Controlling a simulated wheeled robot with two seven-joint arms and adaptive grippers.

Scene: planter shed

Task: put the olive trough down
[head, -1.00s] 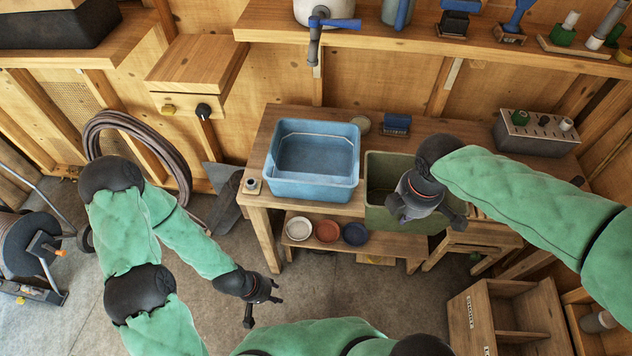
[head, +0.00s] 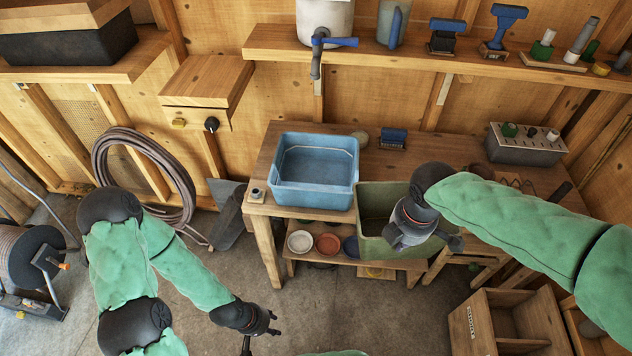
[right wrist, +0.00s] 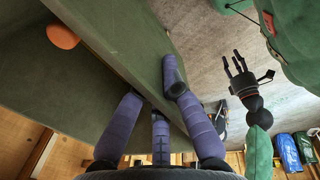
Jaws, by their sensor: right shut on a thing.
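The olive trough (head: 388,254) is a deep, open rectangular box in the head view, right of the blue tub and at the workbench's front edge. My right gripper (head: 414,232) is shut on its near wall. In the right wrist view the purple fingers (right wrist: 168,120) straddle the olive wall (right wrist: 125,55), with one finger on one side and two on the other. The trough's underside is hidden, so I cannot tell whether it touches the bench. My left gripper (head: 262,338) is empty and low over the floor; its fingers are spread in the right wrist view (right wrist: 238,66).
The blue tub (head: 314,192) stands on the workbench (head: 262,185). White (head: 300,241), red (head: 328,243) and blue saucers sit on the lower shelf. A wooden crate (head: 510,325) stands at right. An orange round thing (right wrist: 63,36) shows against the olive surface.

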